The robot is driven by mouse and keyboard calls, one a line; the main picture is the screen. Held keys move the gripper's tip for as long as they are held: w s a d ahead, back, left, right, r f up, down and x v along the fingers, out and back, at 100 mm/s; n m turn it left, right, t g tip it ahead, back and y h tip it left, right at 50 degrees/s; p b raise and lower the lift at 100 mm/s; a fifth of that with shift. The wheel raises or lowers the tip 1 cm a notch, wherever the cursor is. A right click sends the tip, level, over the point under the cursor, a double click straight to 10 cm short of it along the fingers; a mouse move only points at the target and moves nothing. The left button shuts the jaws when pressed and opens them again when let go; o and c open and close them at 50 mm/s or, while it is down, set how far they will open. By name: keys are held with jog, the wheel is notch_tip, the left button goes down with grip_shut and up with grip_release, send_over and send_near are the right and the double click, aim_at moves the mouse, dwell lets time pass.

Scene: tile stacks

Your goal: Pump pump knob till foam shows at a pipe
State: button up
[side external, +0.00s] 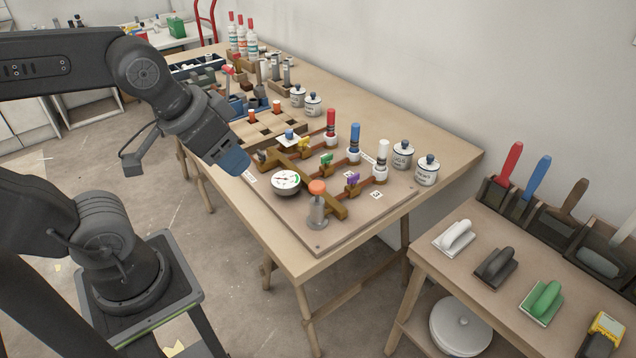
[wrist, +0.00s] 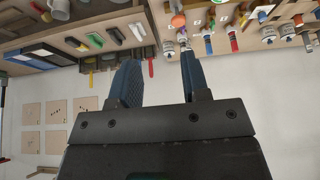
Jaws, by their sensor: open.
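The orange pump knob (side external: 317,187) sits on top of a grey pump body (side external: 317,211) at the front of a wooden board. It also shows near the top of the wrist view (wrist: 178,21), which looks upside down. Wooden pipes (side external: 298,168) run from the pump past small coloured valves toward red, blue and white upright pieces (side external: 355,140). A round white gauge (side external: 285,181) stands left of the pump. My gripper (side external: 237,163) is open and empty, up and left of the knob and apart from it; its two blue fingers are spread in the wrist view (wrist: 160,62).
White lidded jars (side external: 427,172) stand right of the pipes, near the wall. A tile tray (side external: 265,125) and bottles (side external: 250,45) lie farther back. A lower side table (side external: 465,275) holds trowels. The board's front left is bare.

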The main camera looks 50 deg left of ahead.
jog(key=shift+w+r, duration=0.15)
jog(key=shift+w, duration=0.05)
jog(key=c, duration=0.3)
jog(key=w+g, duration=0.1)
jog(key=w, duration=0.1)
jog(key=w+r, duration=0.1)
jog(key=w, duration=0.2)
jog(key=w+a+g, duration=0.1)
jog(key=w, duration=0.2)
jog(key=shift+r+g, duration=0.3)
grip_shut()
jog(key=w+a+f+g, duration=0.1)
jog(key=w+f+g, duration=0.2)
jog(key=w, duration=0.8)
jog(key=shift+a+f+y, duration=0.2)
jog(key=shift+f+y, duration=0.1)
jog(key=shift+f, duration=0.25)
jog(key=shift+w, duration=0.1)
